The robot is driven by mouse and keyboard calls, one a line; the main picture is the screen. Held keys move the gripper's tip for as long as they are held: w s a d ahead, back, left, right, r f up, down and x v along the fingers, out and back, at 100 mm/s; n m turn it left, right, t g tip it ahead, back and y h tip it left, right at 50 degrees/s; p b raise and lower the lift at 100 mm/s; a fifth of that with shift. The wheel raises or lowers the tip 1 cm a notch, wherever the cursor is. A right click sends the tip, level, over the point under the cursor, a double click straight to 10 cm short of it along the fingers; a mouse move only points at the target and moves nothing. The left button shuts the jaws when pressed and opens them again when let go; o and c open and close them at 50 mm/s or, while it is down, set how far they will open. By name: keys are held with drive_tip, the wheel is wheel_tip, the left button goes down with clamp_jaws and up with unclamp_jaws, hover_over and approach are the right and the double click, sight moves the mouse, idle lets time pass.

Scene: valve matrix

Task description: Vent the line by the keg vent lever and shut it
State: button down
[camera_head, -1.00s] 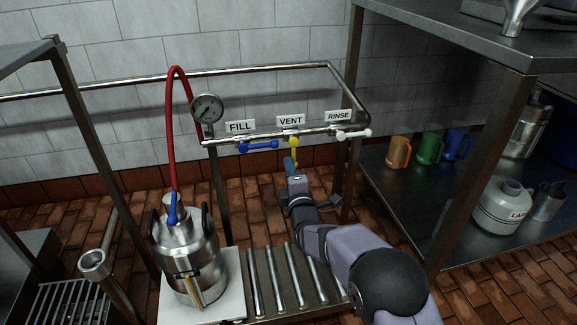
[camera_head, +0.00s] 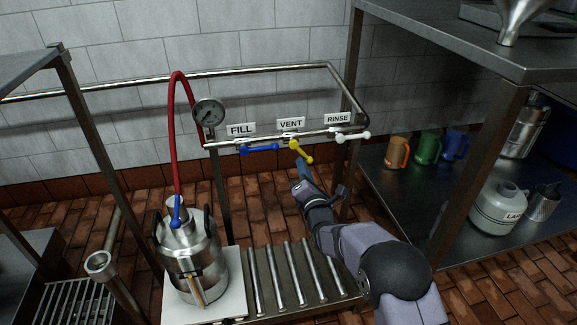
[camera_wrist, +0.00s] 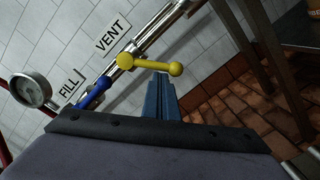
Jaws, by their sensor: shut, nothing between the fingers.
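The yellow vent lever (camera_head: 301,152) sits under the VENT sign (camera_head: 291,124) on the steel pipe. It slants down and to the right from its pivot. In the wrist view the yellow lever (camera_wrist: 150,64) lies across just beyond my fingertips, its ball end to the right. My gripper (camera_head: 302,166) is shut and empty, with its blue fingers just below and left of the lever's end. The gripper also shows in the wrist view (camera_wrist: 161,82). I cannot tell whether the fingers touch the lever. The steel keg (camera_head: 190,262) stands upright at the left with a blue coupler.
The blue FILL lever (camera_head: 259,148) is left of the vent lever, and the white RINSE lever (camera_head: 352,137) is right of it. A pressure gauge (camera_head: 209,112) and red hose (camera_head: 173,130) stand left. A shelf with cups (camera_head: 398,151) is at the right.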

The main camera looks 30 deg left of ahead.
drive_tip(key=shift+n, duration=0.7)
drive_tip(key=shift+w+d+r+p, duration=0.5)
drive_tip(key=shift+w+d+r, duration=0.2)
drive_tip(key=shift+r, duration=0.25)
drive_tip(key=shift+w+d+r+p, duration=0.5)
drive_tip(key=shift+w+d+r, duration=0.2)
drive_tip(key=shift+r, duration=0.45)
wheel_tip(320, 180, down, 5)
drive_tip(key=b, duration=0.4)
drive_tip(key=p+v, duration=0.4)
drive_tip(key=v, duration=0.6)
drive_tip(key=shift+s+d+r+p, duration=0.2)
drive_tip(key=shift+d+p, duration=0.1)
drive_tip(key=shift+d, duration=0.1)
